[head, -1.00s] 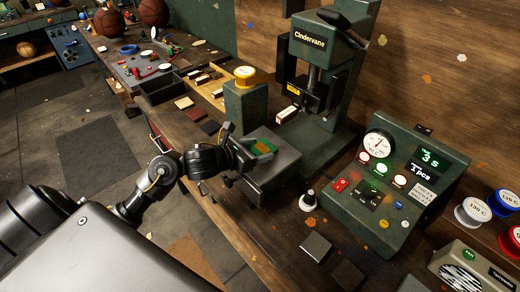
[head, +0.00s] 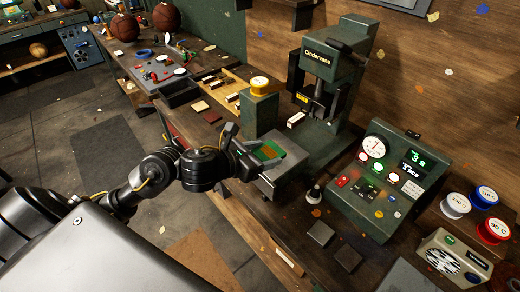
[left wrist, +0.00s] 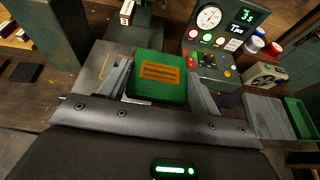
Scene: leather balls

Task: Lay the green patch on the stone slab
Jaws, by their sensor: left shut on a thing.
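The green patch (head: 268,152) has an orange-brown marked area on its face. My left gripper (head: 258,154) is shut on it, with a finger at either side of it in the left wrist view (left wrist: 158,78). The patch appears over the grey plate (head: 283,176) at the front of the press; I cannot tell whether it touches. A flat grey slab (left wrist: 267,115), which looks like the stone slab, lies at the right of the left wrist view. Its edge shows at the bottom right of the head view (head: 408,278). My right gripper is not in view.
The green press (head: 325,70) stands behind the patch. A green post with a yellow spool (head: 260,85) is close by. The control box (head: 385,185) stands between press and slab. A small black-and-white knob (head: 313,195) and two dark tiles (head: 320,233) lie in front. A green tray (left wrist: 301,114) adjoins the slab.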

